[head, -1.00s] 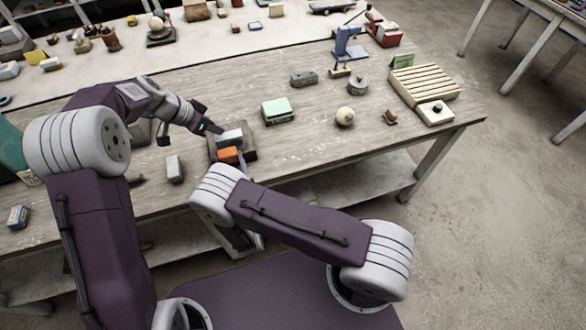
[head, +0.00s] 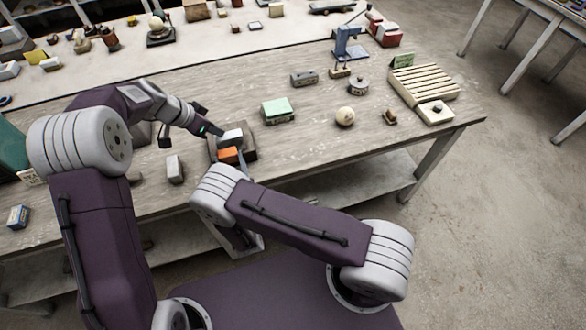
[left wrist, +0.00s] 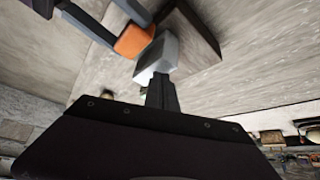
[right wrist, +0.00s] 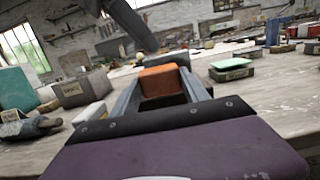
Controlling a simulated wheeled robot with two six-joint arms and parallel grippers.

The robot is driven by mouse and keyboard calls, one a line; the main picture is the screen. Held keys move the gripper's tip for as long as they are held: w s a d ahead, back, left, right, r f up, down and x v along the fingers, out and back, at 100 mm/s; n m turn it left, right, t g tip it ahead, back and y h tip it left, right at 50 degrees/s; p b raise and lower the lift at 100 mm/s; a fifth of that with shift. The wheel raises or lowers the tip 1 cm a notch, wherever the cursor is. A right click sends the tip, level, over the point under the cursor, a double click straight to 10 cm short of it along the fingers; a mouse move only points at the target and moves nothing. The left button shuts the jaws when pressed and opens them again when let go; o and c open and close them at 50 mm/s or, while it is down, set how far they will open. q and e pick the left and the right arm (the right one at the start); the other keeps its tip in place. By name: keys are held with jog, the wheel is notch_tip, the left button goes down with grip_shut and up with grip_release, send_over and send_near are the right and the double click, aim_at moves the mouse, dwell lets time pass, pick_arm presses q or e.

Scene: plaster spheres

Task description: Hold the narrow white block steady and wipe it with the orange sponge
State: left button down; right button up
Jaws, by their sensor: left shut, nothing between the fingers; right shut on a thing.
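A narrow white block (head: 231,135) lies on a dark brown board (head: 250,150) near the table's front edge. My left gripper (head: 219,132) is shut and empty, with its fingertips at the block's end; in the left wrist view the fingers reach the block (left wrist: 157,55) and seem to touch it. My right gripper (right wrist: 160,88) is shut on the orange sponge (right wrist: 160,80). The sponge (head: 228,154) is at the block's near side, and in the left wrist view it (left wrist: 134,40) is right beside the block, seemingly against it.
Another pale block (head: 175,169) stands left of the board. A green-topped box (head: 278,110), a pale ball (head: 345,116) and a slatted rack (head: 424,83) are to the right. A small blue box (head: 18,216) is at far left. Bare table lies right of the board.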

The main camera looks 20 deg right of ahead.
aim_at(230, 142)
dwell(1.8)
jog(key=shift+w, duration=0.35)
jog(key=shift+w, duration=0.6)
dwell(0.3)
jog(key=shift+a, duration=0.1)
jog(key=shift+a, duration=0.8)
jog(key=shift+d, duration=1.85)
jog(key=shift+a, duration=1.85)
jog(key=shift+d, duration=1.85)
